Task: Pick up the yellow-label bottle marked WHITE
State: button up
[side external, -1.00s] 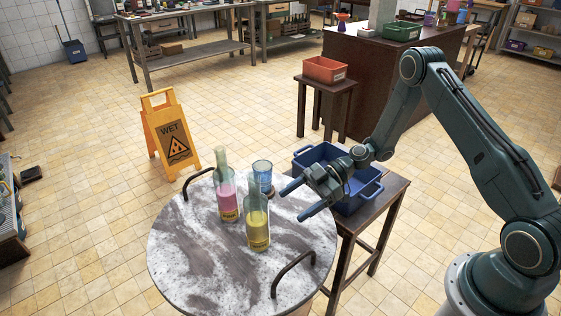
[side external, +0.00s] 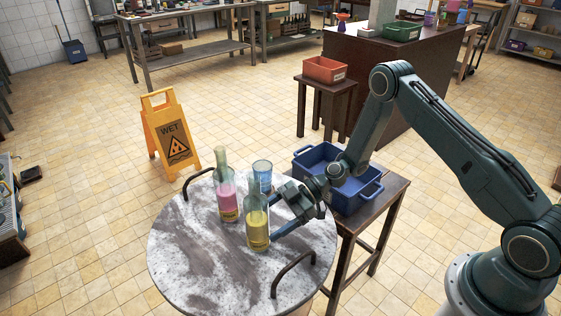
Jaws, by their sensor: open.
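Two glass bottles stand upright on the round marble-topped table (side external: 190,270). The nearer bottle (side external: 257,228) holds yellow liquid, and the one behind it to the left (side external: 226,190) holds pink liquid. Each seems to have a yellowish label low on its side; the print is too small to read, so I cannot tell which is marked WHITE. My gripper (side external: 271,216) is open, low over the table, just right of the nearer bottle. Its near finger points toward that bottle's lower right side; the far finger is partly hidden. I cannot tell whether either finger touches the glass.
A blue tumbler (side external: 262,172) stands behind the nearer bottle, close to my gripper. Dark arched handles (side external: 292,272) rise from the tabletop's front right and back left (side external: 198,181). A blue crate (side external: 365,196) sits on a stool at the right. The tabletop's front left is clear.

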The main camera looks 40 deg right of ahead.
aim_at(254, 175)
jog(key=shift+x, duration=2.15)
jog(key=shift+r, duration=0.1)
jog(key=c, duration=1.5)
jog(key=shift+r, duration=0.4)
jog(key=shift+r, duration=9.55)
jog(key=shift+r, duration=0.1)
